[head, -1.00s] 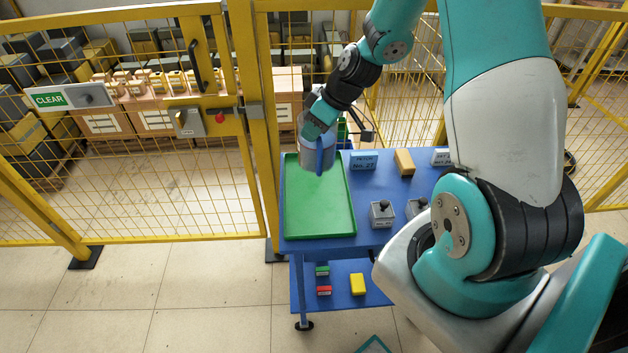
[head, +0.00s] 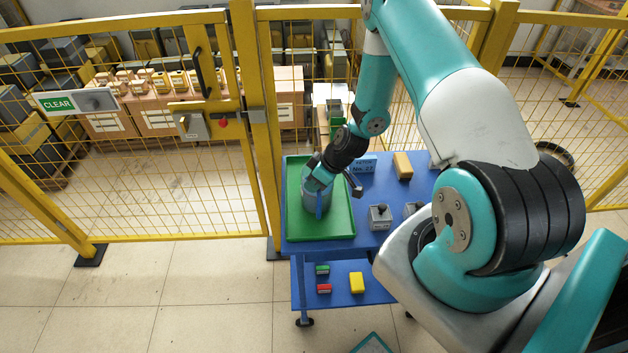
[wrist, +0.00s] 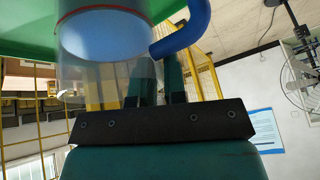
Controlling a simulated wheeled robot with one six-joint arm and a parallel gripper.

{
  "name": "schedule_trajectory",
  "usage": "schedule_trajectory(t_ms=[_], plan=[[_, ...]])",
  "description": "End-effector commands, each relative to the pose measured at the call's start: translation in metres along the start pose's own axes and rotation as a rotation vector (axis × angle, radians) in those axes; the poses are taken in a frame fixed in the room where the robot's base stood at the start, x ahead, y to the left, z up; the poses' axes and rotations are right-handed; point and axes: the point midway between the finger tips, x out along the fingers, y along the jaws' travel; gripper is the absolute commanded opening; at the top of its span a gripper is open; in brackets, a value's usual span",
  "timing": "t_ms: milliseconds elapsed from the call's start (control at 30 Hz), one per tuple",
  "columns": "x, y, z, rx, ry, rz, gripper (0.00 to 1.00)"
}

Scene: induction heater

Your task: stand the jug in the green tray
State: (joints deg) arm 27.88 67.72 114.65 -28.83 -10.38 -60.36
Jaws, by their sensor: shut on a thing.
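The jug (head: 309,202) is grey and see-through with a blue handle, and it looks upright. It is over the middle of the green tray (head: 335,228), inside its rim as seen in the head view. My gripper (head: 318,181) is shut on the jug's upper part from above. In the wrist view the jug (wrist: 108,38) shows a pale blue round area, a red ring and the blue handle, with my gripper's fingers (wrist: 157,84) at its wall. The green tray (wrist: 25,28) lies beyond it. I cannot tell whether the jug's base touches the tray.
The tray lies on the left of a blue cart (head: 380,190). A blue box (head: 363,164), a tan block (head: 403,165) and grey knobbed blocks (head: 380,216) stand to its right. A yellow mesh fence (head: 262,130) runs close behind and left. The tray's front part is clear.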

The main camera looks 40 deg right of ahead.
Motion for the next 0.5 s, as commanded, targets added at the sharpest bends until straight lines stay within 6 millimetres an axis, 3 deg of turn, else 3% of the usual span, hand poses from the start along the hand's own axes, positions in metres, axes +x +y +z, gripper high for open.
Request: schedule_trajectory(t_ms=[167, 200, 300, 500], plan=[[0.0013, 0.0006, 0.0004, -0.001, 0.001, 0.001, 0.00], [0.0019, 0.0004, 0.0013, 0.000, -0.001, 0.001, 0.17], [0.0019, 0.0004, 0.0014, 0.000, -0.001, 0.001, 0.39], [0.0014, 0.0004, 0.0010, 0.000, -0.001, 0.001, 0.39]])
